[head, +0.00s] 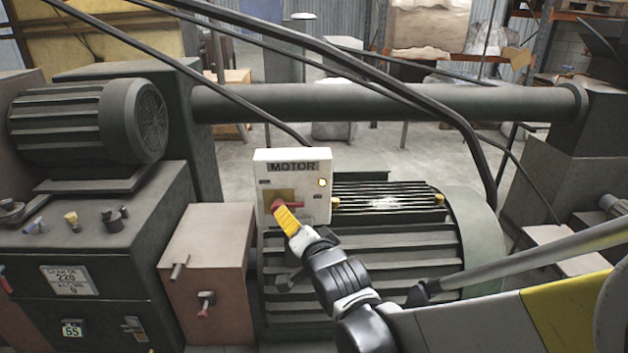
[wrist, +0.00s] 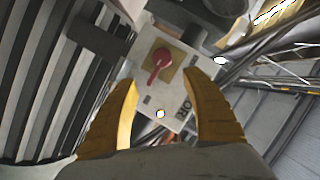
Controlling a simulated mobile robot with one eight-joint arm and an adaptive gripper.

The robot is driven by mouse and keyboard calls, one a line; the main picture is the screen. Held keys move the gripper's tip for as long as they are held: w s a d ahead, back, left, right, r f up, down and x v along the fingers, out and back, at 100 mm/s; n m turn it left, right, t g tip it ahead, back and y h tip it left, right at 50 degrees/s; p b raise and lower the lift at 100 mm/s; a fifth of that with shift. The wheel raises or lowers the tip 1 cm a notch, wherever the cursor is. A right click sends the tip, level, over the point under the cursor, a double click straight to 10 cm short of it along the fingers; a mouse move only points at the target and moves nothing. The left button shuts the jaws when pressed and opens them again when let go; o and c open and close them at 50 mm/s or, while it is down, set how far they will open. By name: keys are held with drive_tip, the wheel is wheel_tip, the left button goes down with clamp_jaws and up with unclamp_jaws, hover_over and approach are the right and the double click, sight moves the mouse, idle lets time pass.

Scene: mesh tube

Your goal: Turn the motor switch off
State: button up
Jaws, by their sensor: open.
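The motor switch is a red rotary handle (wrist: 160,60) on a yellow square plate (wrist: 172,56), set in a white box (head: 292,164) labelled MOTOR. In the head view the red handle (head: 288,208) is partly hidden behind my gripper (head: 281,212). A small yellowish light (head: 323,183) glows on the box. In the wrist view my gripper (wrist: 165,95) is open, with its two yellow fingers spread apart. The handle shows between and beyond the fingertips, with nothing held. I cannot tell whether a finger touches it.
A large ribbed motor housing (head: 370,265) stands right below and behind the box. A brown box with levers (head: 207,262) is at its left. A thick horizontal pipe (head: 380,103) runs behind. Black cables (head: 455,110) hang across the upper area.

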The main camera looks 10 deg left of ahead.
drive_tip(key=b+x, duration=0.1)
drive_tip(key=x, duration=0.2)
drive_tip(key=b+x, duration=0.1)
drive_tip(key=x, duration=0.3)
drive_tip(key=b+x, duration=0.1)
drive_tip(key=x, duration=0.3)
drive_tip(key=shift+a+r, duration=0.15)
drive_tip(key=shift+a, duration=0.2)
drive_tip(key=c, duration=1.2)
